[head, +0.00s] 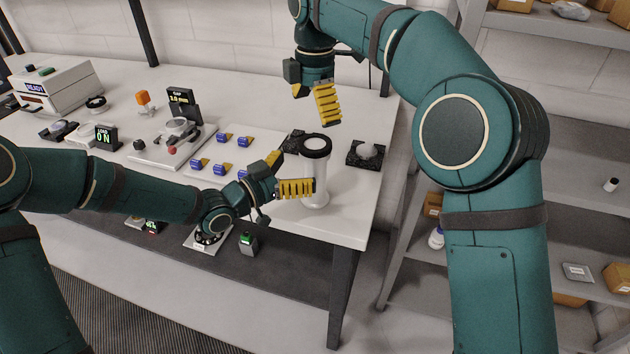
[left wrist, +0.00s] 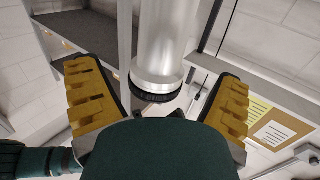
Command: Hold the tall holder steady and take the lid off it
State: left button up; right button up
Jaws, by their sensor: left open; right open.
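The tall holder (head: 316,188) is a pale upright cylinder near the table's right front edge. A black round lid (head: 315,146) with a light centre sits on its top. The holder also shows in the left wrist view (left wrist: 168,40), appearing upside down with the black lid (left wrist: 155,95) at its lower end. My left gripper (head: 296,171) is open at the holder's left side, fingers to either side of it in the wrist view; I see no clear contact. My right gripper (head: 314,106) is open and empty above and behind the lid.
A black pad with a pale round knob (head: 366,151) stands right of the holder, and a dark block (head: 293,141) lies behind it. Several blue and yellow pieces (head: 222,139) and a device with a display (head: 183,100) are to the left. Grey shelves (head: 560,210) stand at right.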

aim_at(305, 165)
pick_arm(q)
jog(key=shift+x, duration=2.6)
jog(key=shift+c, duration=0.2)
